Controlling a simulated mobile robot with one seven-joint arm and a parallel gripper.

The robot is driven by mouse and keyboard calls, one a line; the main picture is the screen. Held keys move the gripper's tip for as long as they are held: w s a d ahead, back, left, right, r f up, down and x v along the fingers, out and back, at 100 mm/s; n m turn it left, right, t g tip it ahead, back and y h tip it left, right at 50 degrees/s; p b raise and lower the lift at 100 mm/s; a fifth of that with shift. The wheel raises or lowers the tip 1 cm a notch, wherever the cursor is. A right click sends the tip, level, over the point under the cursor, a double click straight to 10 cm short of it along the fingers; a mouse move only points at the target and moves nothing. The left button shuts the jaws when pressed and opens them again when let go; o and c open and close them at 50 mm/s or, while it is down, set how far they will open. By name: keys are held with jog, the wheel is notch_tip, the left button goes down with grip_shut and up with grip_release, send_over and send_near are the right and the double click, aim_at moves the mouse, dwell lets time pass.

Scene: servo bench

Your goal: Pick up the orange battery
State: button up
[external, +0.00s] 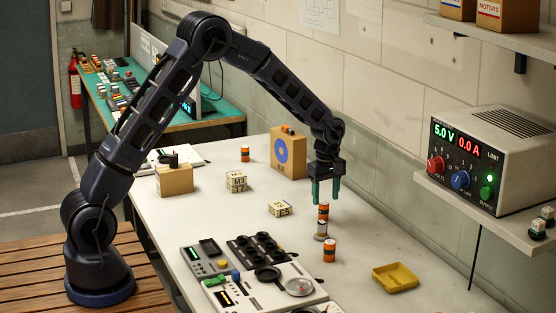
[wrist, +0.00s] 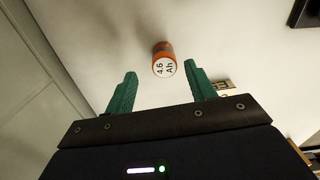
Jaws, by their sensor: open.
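Three orange batteries with dark bands show in the external view. One (external: 323,211) is just below my gripper's fingertips; a silver cylinder (external: 321,231) shows directly below it, and I cannot tell whether it is under or in front. Another orange battery (external: 330,250) stands nearer the camera, and a third (external: 245,154) stands farther back. My gripper (external: 326,198) points down, its green fingers apart and empty. In the wrist view, an orange battery (wrist: 163,60) with a white end marked "4.6 Ah" appears between the fingertips, slightly beyond them.
A yellow tray (external: 395,278) lies at the right. Test panels and a black socket tray (external: 258,249) fill the front. A power supply (external: 490,160) sits on the right shelf.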

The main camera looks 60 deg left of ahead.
aim_at(324, 203)
jog(key=shift+s+d+f, duration=0.1)
jog(key=shift+s+f, duration=0.05)
jog(key=shift+f, duration=1.25)
jog(key=shift+s+d+f, duration=0.1)
jog(key=shift+s+f, duration=0.05)
jog(key=shift+f, duration=1.2)
jog(key=shift+a, duration=0.1)
jog(key=c, duration=1.1)
jog(key=shift+r, duration=0.1)
